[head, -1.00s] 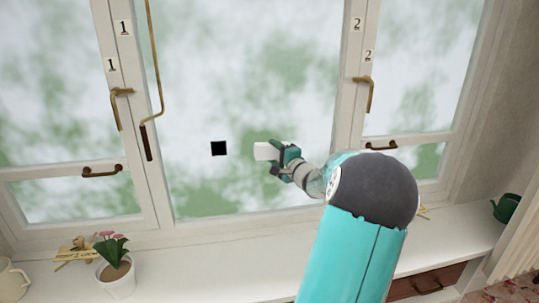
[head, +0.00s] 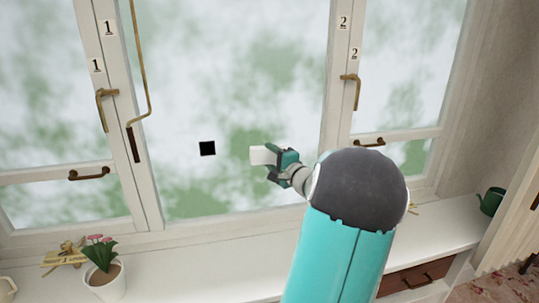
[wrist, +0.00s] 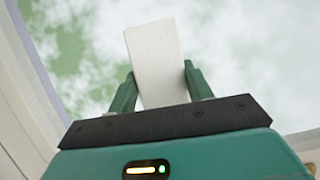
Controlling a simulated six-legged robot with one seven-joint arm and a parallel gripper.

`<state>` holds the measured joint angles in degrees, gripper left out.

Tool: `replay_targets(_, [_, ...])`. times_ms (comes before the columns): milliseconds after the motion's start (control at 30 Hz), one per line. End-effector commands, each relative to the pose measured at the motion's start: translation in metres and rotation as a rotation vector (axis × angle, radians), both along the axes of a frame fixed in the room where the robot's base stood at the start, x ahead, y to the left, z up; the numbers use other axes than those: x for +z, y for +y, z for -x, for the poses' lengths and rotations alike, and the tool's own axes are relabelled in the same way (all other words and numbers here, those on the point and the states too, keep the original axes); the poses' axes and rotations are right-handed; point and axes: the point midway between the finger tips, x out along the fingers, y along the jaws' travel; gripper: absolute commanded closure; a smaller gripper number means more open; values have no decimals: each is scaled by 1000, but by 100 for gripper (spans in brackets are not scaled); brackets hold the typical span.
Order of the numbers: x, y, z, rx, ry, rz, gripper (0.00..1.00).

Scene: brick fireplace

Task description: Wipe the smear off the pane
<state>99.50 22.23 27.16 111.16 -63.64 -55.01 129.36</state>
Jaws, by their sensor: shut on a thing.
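A black square smear (head: 207,148) is on the middle window pane (head: 230,60), left of my gripper in the head view. My gripper (head: 268,157) is shut on a white block (head: 258,155), which looks like a wiping pad or eraser. In the wrist view the white block (wrist: 155,62) stands between the two green fingers of my gripper (wrist: 158,85) and points toward the glass. The block is to the right of the smear and apart from it in the picture. I cannot tell whether it touches the glass. The smear is not visible in the wrist view.
A potted pink flower (head: 104,272) and a yellow tagged item (head: 64,256) stand on the white sill (head: 190,262) at left. A brass rod (head: 141,70) hangs at the pane's left. Brass handles (head: 351,92) stick out from the frames. A green can (head: 492,201) sits at right.

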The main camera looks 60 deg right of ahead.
Motion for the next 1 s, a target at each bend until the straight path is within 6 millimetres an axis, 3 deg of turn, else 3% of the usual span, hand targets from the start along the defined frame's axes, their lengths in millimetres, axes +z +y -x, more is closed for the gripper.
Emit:
replay_targets(200, [0,13,11,0,1,0,71])
replay_targets(633, [0,17,15,1,0,0,71])
replay_targets(1000, [0,37,32,0,0,0,71])
